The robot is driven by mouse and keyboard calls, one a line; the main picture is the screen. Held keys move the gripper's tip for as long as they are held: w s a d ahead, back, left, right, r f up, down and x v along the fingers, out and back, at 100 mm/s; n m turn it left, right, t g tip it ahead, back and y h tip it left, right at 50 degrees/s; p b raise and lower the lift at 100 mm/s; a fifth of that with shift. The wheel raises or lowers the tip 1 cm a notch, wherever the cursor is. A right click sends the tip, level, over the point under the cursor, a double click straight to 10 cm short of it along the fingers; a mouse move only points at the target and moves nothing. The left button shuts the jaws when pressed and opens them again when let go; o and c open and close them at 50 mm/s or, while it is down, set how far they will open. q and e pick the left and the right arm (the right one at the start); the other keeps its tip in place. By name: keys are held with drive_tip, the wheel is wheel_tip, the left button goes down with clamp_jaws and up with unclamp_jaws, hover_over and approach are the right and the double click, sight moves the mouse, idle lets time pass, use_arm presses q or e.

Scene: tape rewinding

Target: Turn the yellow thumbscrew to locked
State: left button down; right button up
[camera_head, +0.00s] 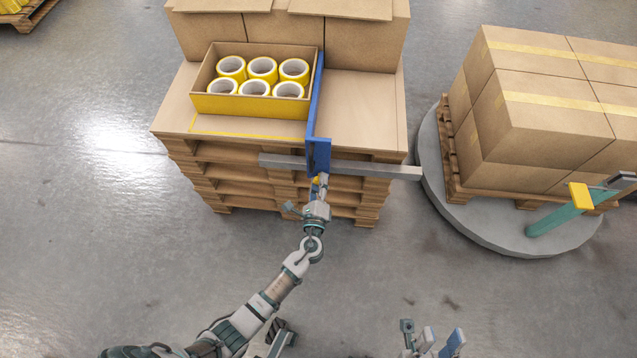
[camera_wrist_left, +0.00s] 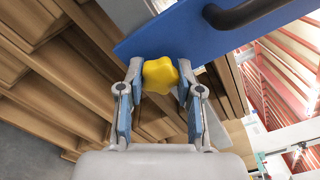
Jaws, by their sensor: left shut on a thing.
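The yellow thumbscrew (camera_wrist_left: 160,75) is a lobed knob beneath the blue bracket (camera_wrist_left: 190,25). My left gripper (camera_wrist_left: 157,88) is shut on it, with one finger on each side. The blue bracket (camera_head: 316,120) stands upright on the pallet's front edge, by a grey horizontal bar (camera_head: 375,170). My right gripper (camera_head: 441,338) is at the bottom edge, open and empty, partly cut off.
An open carton (camera_head: 250,106) with several yellow tape rolls sits on the pallet, left of the bracket. Large cartons (camera_head: 366,45) stand behind. At right, a round grey turntable (camera_head: 480,232) carries a pallet of taped boxes (camera_head: 545,118). The floor at front left is clear.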

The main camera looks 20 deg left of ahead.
use_arm(q)
drive_tip(key=shift+a+f, duration=0.1)
drive_tip(key=shift+f, duration=0.1)
idle(0.3)
drive_tip(key=c, duration=1.2)
unclamp_jaws()
drive_tip(key=o, duration=0.4)
drive_tip(key=shift+f, duration=0.1)
drive_tip(key=shift+o, duration=0.3)
